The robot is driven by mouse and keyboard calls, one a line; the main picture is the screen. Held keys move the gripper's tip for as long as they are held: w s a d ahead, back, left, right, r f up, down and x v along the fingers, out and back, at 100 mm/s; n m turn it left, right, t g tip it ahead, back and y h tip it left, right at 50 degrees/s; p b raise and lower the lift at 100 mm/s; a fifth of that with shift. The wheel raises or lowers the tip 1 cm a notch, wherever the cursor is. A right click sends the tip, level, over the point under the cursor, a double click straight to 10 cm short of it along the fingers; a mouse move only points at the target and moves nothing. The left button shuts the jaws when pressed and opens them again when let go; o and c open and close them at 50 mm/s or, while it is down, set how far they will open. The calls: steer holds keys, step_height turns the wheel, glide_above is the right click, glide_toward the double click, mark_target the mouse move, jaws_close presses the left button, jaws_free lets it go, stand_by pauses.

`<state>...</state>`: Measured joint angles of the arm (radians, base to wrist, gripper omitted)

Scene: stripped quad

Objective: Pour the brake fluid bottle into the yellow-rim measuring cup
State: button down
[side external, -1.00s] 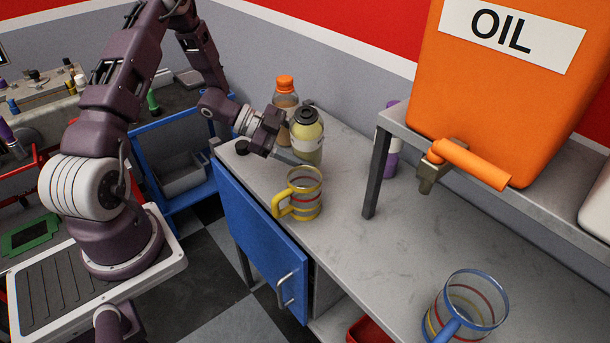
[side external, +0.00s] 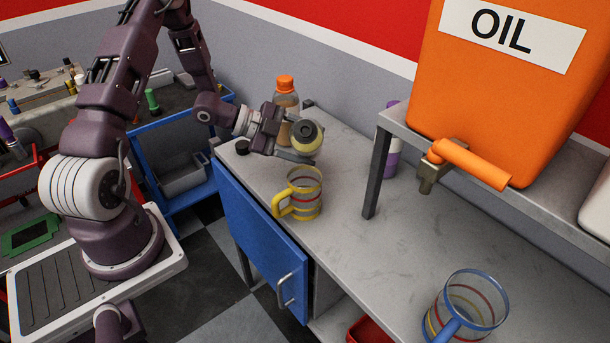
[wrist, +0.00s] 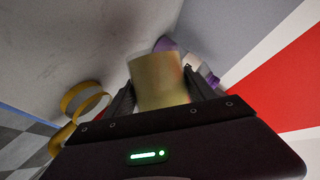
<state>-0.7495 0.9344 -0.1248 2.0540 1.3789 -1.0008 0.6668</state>
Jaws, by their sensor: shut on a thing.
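The brake fluid bottle (side external: 303,146), pale yellow with a dark top, is held tilted in my gripper (side external: 290,143), its top towards the side camera. In the wrist view the yellow bottle (wrist: 158,82) sits between the two fingers of my gripper (wrist: 160,92). The yellow-rim measuring cup (side external: 305,203), clear with coloured bands and a yellow handle, stands upright on the bench, just below and in front of the bottle. Its yellow handle (wrist: 72,102) shows at the left in the wrist view. I cannot see any liquid leaving the bottle.
An orange-capped bottle (side external: 287,101) stands close behind my gripper. A small dark object (side external: 308,104) lies near the wall. A white-and-purple bottle (side external: 387,150) stands by the shelf leg (side external: 376,172). A blue-rim cup (side external: 468,303) is at the front right.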

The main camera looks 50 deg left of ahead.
steer(key=shift+w+a+r+m, duration=0.1)
steer(key=shift+w+r+m, duration=0.05)
steer(key=shift+r+m, duration=0.15)
stand_by(0.4)
steer(key=shift+w+a+r+m+t+y, duration=0.15)
steer(key=shift+w+a+m+t+y, duration=0.4)
steer(key=shift+m, duration=0.25)
stand_by(1.9)
steer(key=shift+w+a+r+m+t+y, duration=0.3)
steer(key=shift+a+m+t+y, duration=0.05)
steer(key=shift+m+t, duration=0.45)
stand_by(1.8)
steer(key=shift+r+m+p, duration=0.3)
steer(key=shift+r+p, duration=0.1)
steer(key=shift+r, duration=0.1)
stand_by(1.5)
